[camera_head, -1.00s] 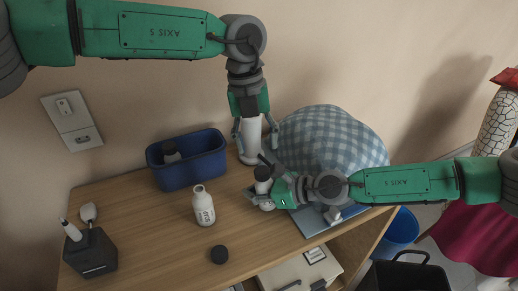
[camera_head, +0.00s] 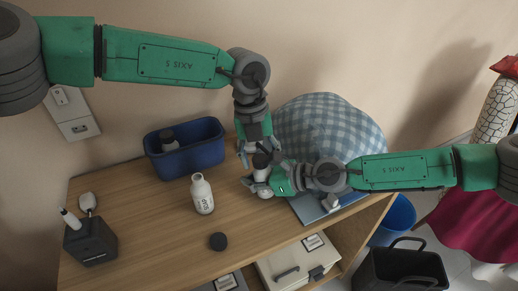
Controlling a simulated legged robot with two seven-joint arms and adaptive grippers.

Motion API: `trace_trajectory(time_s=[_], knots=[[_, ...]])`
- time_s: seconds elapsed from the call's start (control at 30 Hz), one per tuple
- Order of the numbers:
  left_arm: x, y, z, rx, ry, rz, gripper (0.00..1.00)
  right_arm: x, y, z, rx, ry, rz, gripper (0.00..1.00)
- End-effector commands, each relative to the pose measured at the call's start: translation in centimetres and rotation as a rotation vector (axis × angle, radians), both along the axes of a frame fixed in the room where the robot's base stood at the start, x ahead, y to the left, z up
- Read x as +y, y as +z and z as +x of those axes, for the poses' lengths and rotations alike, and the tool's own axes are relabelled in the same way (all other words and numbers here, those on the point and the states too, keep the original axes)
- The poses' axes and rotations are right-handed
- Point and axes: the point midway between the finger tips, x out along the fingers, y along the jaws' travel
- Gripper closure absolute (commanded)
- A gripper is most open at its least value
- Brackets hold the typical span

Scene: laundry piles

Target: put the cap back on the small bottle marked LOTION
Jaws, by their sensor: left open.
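A small white bottle (camera_head: 202,195) with an open neck stands upright on the table; its dark vertical lettering is too small to read surely. A round black cap (camera_head: 218,241) lies on the tabletop nearer the front. My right gripper (camera_head: 258,188) reaches in from the right, its fingers around a second white bottle (camera_head: 261,175) with a dark top (camera_head: 261,160); it looks shut on it. My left gripper (camera_head: 254,155) is open, pointing down just above and behind that dark top. Whether it touches the top is hard to tell.
A blue bin (camera_head: 205,154) with a dark-topped bottle (camera_head: 168,139) stands at the back. A black box (camera_head: 91,243) with brushes is at the left. A blue checked bundle (camera_head: 330,125) lies behind my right arm.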

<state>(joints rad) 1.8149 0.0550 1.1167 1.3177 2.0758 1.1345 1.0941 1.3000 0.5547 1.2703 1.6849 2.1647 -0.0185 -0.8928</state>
Motion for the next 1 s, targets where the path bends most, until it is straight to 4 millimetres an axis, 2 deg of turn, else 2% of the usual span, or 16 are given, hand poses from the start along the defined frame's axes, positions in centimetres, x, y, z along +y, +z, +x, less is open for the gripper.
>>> trace_trajectory(time_s=[0.03,0.2,0.23,0.3,0.37,0.47,0.5,0.57,0.87,1.0], knots=[[-0.01,-0.08,0.01,0.0,0.0,0.0,0.53,-0.21,-0.73,-0.25,0.01,0.001,-0.009,1.0],[-0.01,-0.06,0.02,0.0,0.0,0.0,0.53,-0.23,-0.72,-0.24,0.01,0.001,-0.009,1.0],[-0.01,-0.05,0.02,0.0,0.0,0.0,0.56,-0.23,-0.72,-0.24,0.01,0.001,-0.009,1.0],[0.0,-0.04,0.02,0.0,0.0,0.0,0.81,-0.23,-0.72,-0.24,0.01,0.001,-0.009,1.0],[0.0,-0.03,0.02,0.0,0.001,0.0,1.0,-0.23,-0.72,-0.24,0.01,0.001,-0.009,1.0],[-0.01,-0.02,0.02,0.0,0.0,-0.001,1.0,-0.23,-0.72,-0.24,0.01,0.001,-0.009,1.0],[-0.01,-0.01,0.02,0.0,0.0,-0.001,0.67,-0.23,-0.72,-0.24,0.01,0.001,-0.009,1.0],[-0.02,-0.01,0.02,-0.001,0.0,-0.001,0.49,-0.23,-0.72,-0.24,0.01,0.001,-0.009,1.0],[0.01,0.04,0.03,-0.001,0.001,0.0,0.49,-0.23,-0.73,-0.25,0.01,0.001,-0.009,1.0],[0.13,0.91,0.14,-0.002,0.001,-0.001,0.49,-0.23,-0.72,-0.24,0.01,0.001,-0.009,1.0]])
